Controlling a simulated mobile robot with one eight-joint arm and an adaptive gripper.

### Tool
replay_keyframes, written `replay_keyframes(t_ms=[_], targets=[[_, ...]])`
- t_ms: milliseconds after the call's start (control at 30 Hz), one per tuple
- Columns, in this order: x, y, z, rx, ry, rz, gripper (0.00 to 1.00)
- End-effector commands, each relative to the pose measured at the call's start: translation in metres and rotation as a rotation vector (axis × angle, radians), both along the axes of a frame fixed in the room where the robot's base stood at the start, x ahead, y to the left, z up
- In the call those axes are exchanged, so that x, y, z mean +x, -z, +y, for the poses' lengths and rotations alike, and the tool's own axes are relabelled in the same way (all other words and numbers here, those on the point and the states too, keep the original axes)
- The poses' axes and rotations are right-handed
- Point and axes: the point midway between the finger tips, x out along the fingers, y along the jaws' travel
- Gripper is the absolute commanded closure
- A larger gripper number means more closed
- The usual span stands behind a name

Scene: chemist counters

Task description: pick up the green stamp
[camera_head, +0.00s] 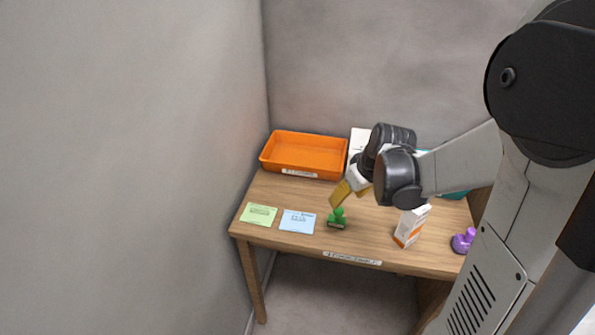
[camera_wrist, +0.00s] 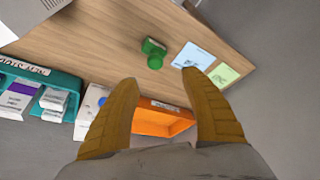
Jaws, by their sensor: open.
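The green stamp (camera_head: 338,219) stands on the wooden table near its front edge, to the right of a blue card. It also shows in the wrist view (camera_wrist: 154,52), beyond my fingertips and between their lines. My gripper (camera_head: 345,192) hangs just above and behind the stamp in the head view. In the wrist view its two yellow fingers (camera_wrist: 165,80) are spread apart with nothing between them. The fingers do not appear to touch the stamp.
A blue card (camera_head: 298,222) and a green card (camera_head: 258,214) lie left of the stamp. A white and orange box (camera_head: 411,227) and a purple stamp (camera_head: 463,241) stand to the right. An orange tray (camera_head: 304,151) is at the back left. A teal bin (camera_wrist: 66,82) is partly hidden.

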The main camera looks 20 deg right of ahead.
Motion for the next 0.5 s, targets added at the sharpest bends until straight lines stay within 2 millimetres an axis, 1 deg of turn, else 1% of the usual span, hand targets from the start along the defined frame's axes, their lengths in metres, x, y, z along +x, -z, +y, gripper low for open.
replay_keyframes(t_ms=[200, 300, 500], targets=[[0.013, 0.034, -0.001, 0.001, -0.004, 0.001, 0.46], [0.019, 0.047, 0.0, 0.001, -0.005, 0.001, 0.46], [0.024, 0.058, 0.0, 0.001, -0.004, 0.001, 0.46]])
